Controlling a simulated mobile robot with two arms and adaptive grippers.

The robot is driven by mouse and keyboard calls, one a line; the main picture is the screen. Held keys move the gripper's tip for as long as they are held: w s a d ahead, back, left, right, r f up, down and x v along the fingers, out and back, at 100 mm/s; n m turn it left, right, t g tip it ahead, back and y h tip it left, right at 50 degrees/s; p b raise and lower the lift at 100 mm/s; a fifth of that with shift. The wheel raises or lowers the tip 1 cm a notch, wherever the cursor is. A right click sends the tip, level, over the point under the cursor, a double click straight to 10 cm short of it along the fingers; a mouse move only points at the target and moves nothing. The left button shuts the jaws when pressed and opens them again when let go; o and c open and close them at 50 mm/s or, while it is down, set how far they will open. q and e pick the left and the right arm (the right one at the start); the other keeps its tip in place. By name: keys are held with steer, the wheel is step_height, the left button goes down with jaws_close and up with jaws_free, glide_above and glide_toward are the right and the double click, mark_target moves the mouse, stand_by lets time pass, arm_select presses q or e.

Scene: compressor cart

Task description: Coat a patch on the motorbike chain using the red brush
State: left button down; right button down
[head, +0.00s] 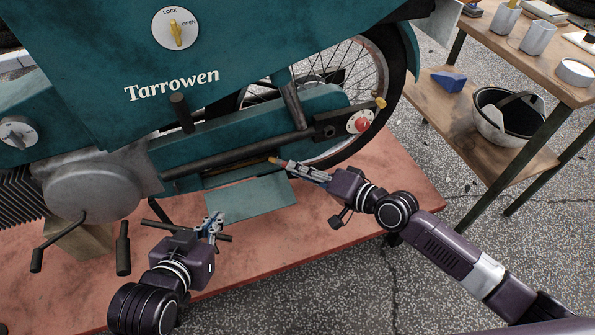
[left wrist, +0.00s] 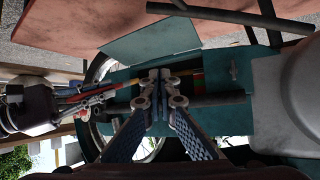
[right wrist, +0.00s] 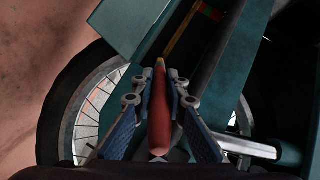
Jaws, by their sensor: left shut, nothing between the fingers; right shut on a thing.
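My right gripper (head: 292,166) is shut on the red brush (right wrist: 160,112), whose pale tip points away from the fingers toward the lower edge of the motorbike's teal chain cover. The chain shows as a thin yellowish strip (right wrist: 181,32) with a red and green section (right wrist: 208,12) farther along it. That coloured section also shows in the left wrist view (left wrist: 197,80), just beyond the left fingertips. I cannot tell whether the brush tip touches the chain. My left gripper (head: 214,222) is shut and empty, below the motorbike and in front of the teal plate.
The motorbike (head: 235,130) stands on a reddish platform (head: 400,185). A teal plate (head: 250,198) lies below the chain. Levers (head: 123,250) stick out near the left arm. A wooden workbench (head: 530,70) with cups and a bucket (head: 505,115) stands at the right.

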steer(key=shift+w+d+b, duration=0.1)
steer(key=shift+d+b, duration=0.25)
arm_select(q)
steer(key=w+d+r+t+h, duration=0.1)
steer(key=w+r+t, duration=0.2)
steer(key=r, duration=0.3)
steer(key=shift+w+d, duration=0.25)
steer(key=shift+d, duration=0.1)
arm_select(e)
steer(key=shift+w+d, duration=0.1)
steer(key=shift+d, duration=0.15)
